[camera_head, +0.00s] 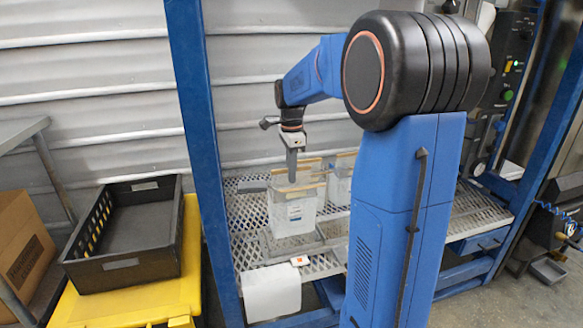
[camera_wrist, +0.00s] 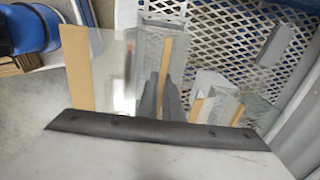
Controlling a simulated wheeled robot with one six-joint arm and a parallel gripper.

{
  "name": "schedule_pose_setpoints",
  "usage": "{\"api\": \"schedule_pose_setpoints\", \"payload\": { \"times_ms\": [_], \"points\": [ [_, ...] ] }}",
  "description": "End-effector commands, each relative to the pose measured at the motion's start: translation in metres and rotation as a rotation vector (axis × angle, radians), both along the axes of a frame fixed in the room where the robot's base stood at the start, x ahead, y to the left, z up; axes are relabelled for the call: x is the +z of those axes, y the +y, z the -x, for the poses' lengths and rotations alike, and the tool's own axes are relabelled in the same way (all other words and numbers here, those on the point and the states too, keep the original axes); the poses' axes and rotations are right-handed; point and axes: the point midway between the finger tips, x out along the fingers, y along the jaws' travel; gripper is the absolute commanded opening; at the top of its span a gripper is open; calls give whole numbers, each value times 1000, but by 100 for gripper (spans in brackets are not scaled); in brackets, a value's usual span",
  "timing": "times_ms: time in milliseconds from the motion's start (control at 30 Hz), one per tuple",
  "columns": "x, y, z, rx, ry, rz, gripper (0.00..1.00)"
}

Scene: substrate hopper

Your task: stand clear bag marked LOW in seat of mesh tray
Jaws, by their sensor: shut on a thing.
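A clear bag (camera_head: 292,222) with a tan top strip and a small white-and-blue label hangs upright below my gripper (camera_head: 291,178); the label is too small to read. My gripper is shut on the bag at its top edge. The mesh tray (camera_head: 248,252) lies under it, with a grey raised frame (camera_head: 325,243) near the bag's base. I cannot tell whether the bag's base touches the tray. In the wrist view, my gripper's fingers (camera_wrist: 160,100) point among clear walls and tan strips, and the mesh tray (camera_wrist: 215,40) shows behind.
Another clear bag (camera_head: 340,182) with a tan strip stands close behind and to the right. A blue post (camera_head: 196,120) rises at the tray's left. A black crate (camera_head: 122,270) sits on a yellow stand (camera_head: 190,255). A white sheet (camera_head: 271,293) hangs at the front edge.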

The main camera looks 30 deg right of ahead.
Motion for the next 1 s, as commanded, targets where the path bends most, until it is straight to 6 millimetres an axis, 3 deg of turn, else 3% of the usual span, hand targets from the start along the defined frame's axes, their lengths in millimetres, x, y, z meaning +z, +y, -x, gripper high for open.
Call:
{"api": "schedule_pose_setpoints", "payload": {
  "times_ms": [533,1000],
  "points": [
    [-38,0,0,0,2,-1,0],
    [-46,0,0,0,0,0,0]
  ]
}}
